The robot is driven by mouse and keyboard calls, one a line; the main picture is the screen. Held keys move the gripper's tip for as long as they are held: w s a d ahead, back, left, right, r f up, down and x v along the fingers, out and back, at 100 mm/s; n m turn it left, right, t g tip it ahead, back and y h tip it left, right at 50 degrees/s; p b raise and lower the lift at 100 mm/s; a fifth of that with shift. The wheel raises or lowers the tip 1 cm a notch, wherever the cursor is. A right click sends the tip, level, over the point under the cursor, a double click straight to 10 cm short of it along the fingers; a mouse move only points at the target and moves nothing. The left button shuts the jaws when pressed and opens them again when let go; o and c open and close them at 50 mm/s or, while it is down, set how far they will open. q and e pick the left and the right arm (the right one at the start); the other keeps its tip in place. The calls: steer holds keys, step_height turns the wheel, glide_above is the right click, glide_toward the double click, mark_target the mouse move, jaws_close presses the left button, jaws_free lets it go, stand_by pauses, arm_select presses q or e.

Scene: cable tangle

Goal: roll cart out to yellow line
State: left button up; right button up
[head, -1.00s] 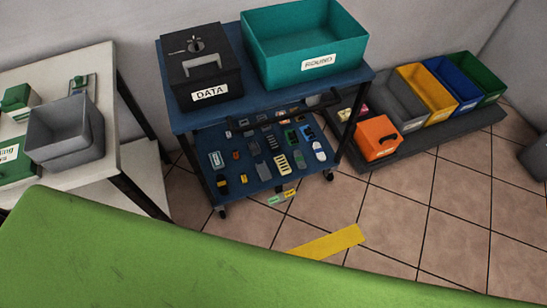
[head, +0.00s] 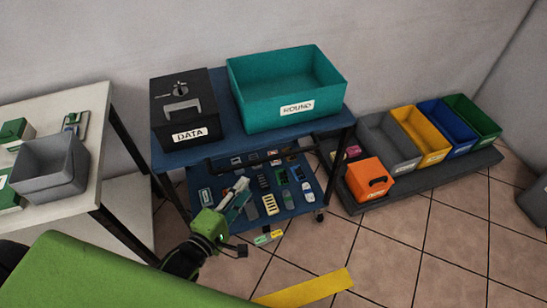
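The cart (head: 217,146) has a blue top, a dark frame and a blue lower shelf. It stands by the back wall. A dark bar runs along its front under the top. The yellow line (head: 306,288) is a strip on the tiled floor in front of the cart, its left end hidden by the green surface in the foreground. My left gripper (head: 238,192) is in front of the cart's lower shelf, seen from behind. Its fingers overlap the shelf in the picture. I cannot tell whether they are open, or whether they touch anything. My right gripper is out of view.
On the cart are a black DATA box (head: 185,107) and a teal ROUND bin (head: 285,88); several small devices lie below. A white table (head: 97,103) with a grey bin (head: 50,166) stands left. Right, a low platform (head: 440,183) holds colored bins. Floor tiles at front right are clear.

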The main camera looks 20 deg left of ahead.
arm_select(q)
glide_toward(266, 159)
steer(key=x, duration=0.9)
steer(key=shift+w+a+f, duration=0.1)
steer(key=shift+w+f, duration=0.25)
steer(key=shift+w, duration=0.45)
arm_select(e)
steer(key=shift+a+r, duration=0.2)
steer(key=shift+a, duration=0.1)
arm_select(q)
jaws_close()
